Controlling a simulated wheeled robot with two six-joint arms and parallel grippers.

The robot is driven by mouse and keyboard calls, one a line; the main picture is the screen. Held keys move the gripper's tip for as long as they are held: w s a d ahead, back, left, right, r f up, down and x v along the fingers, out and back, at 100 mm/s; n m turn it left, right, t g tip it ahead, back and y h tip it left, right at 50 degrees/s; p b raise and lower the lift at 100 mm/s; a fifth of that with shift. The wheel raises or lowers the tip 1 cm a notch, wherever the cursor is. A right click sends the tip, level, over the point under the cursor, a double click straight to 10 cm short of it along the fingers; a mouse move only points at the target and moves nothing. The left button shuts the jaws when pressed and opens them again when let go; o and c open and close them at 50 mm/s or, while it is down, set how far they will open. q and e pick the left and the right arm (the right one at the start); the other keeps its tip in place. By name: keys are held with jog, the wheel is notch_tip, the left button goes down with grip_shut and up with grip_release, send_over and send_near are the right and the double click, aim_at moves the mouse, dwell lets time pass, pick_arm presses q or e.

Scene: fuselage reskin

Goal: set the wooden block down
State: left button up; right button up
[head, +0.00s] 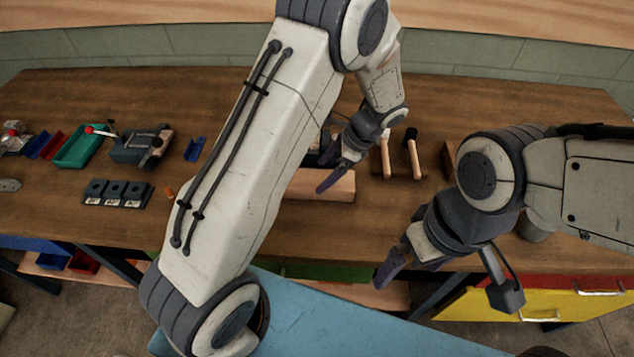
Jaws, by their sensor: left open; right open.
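The pale wooden block (330,188) lies on the brown workbench (230,190) near the middle of the head view. The left part of the block is hidden behind my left arm. My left gripper (324,174) is open, with its dark purple fingers pointing down at the block's upper side. One finger overlaps the block in the picture; I cannot tell whether it touches. My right gripper (405,274) is open and empty, lower right of the block, near the bench's front edge.
Two wooden-handled tools (413,158) stand right of the block. A blue panel (330,315) lies in front, with yellow drawers (530,303) at right.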

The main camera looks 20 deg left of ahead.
aim_at(317, 178)
pick_arm(q)
jog(key=p+x, duration=0.1)
jog(key=x, duration=0.4)
jog(key=c, duration=1.3)
jog(key=shift+c, duration=1.1)
jog(key=shift+r, duration=0.1)
